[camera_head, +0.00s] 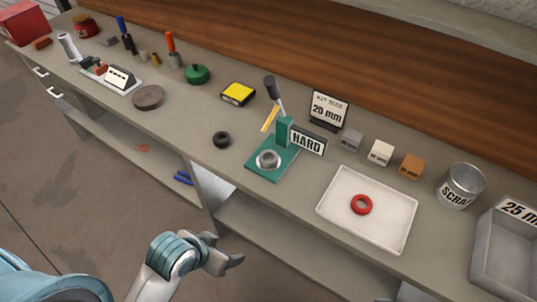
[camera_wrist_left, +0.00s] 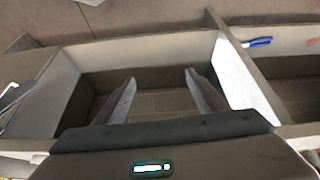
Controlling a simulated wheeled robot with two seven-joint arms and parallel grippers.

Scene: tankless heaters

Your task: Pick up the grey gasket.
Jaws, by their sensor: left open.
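A grey ring (camera_head: 268,159), which looks like the grey gasket, lies on the green base of a small lever press (camera_head: 284,132) beside a "HARD" sign. A dark, nearly black ring (camera_head: 222,139) lies on the bench just left of the press. A red ring (camera_head: 361,204) lies in a white tray. My left gripper (camera_head: 232,262) is in front of the bench, below and apart from the rings. In the left wrist view its two fingers (camera_wrist_left: 160,82) are spread with nothing between them. No ring shows in that view. My right gripper is not in view.
The white tray (camera_head: 340,226), a scrap can (camera_head: 461,186) and a grey "25 mm" bin (camera_head: 505,262) stand to the right. Small blocks (camera_head: 380,152) and a "20 mm" sign (camera_head: 328,110) are behind. The bench front edge and lower shelf (camera_head: 270,232) lie near my gripper.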

